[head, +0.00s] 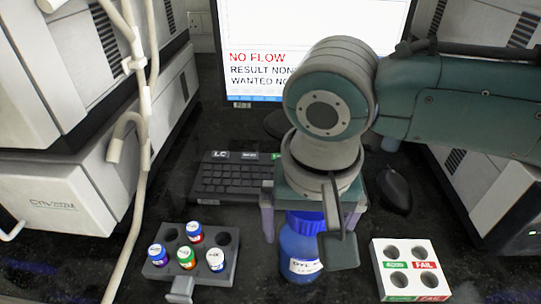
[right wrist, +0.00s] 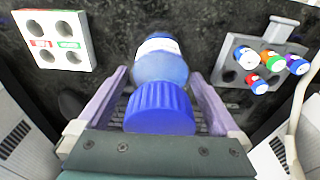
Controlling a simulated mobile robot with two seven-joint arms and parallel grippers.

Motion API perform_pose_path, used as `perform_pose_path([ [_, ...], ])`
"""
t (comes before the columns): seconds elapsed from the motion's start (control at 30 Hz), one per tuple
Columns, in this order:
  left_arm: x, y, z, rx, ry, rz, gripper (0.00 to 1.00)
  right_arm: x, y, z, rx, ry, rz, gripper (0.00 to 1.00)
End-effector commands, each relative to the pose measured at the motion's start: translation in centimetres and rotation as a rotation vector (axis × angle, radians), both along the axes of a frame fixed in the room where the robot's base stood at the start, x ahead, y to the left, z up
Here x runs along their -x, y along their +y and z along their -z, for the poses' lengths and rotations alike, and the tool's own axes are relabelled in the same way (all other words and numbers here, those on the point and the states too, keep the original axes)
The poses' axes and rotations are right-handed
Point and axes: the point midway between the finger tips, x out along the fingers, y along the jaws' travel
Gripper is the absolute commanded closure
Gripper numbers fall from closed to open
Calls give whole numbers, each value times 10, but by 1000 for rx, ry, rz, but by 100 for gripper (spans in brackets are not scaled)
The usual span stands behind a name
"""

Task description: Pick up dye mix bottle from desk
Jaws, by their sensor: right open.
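The dye mix bottle (head: 300,250) is blue with a ribbed blue cap and a white label. It stands upright on the dark desk, in front of the keyboard. My right gripper (head: 314,225) is over it from above, with a finger on either side of the cap. In the right wrist view the bottle (right wrist: 160,68) lies between the two purple fingers of the right gripper (right wrist: 160,90). Gaps show between the fingers and the bottle, so the gripper is open around it. My left gripper is not in view.
A grey rack (head: 215,262) with several small coloured-cap vials stands left of the bottle. A white block with holes (head: 376,262), labelled FAIL, stands right. Behind are a keyboard (head: 235,185), a mouse (head: 394,190) and a monitor (head: 255,35). Large white instruments (head: 70,215) flank the desk.

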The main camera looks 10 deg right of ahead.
Motion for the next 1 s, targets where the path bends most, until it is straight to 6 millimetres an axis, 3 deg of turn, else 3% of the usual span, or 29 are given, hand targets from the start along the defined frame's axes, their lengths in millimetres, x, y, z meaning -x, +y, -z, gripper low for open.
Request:
perform_pose_path([
  [0.3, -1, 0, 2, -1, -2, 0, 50, -1, 0, 6, -1, -1, -1, 2],
  [1.0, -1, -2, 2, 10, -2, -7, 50, -1, 0, 6, 0, -1, 0, 81],
])
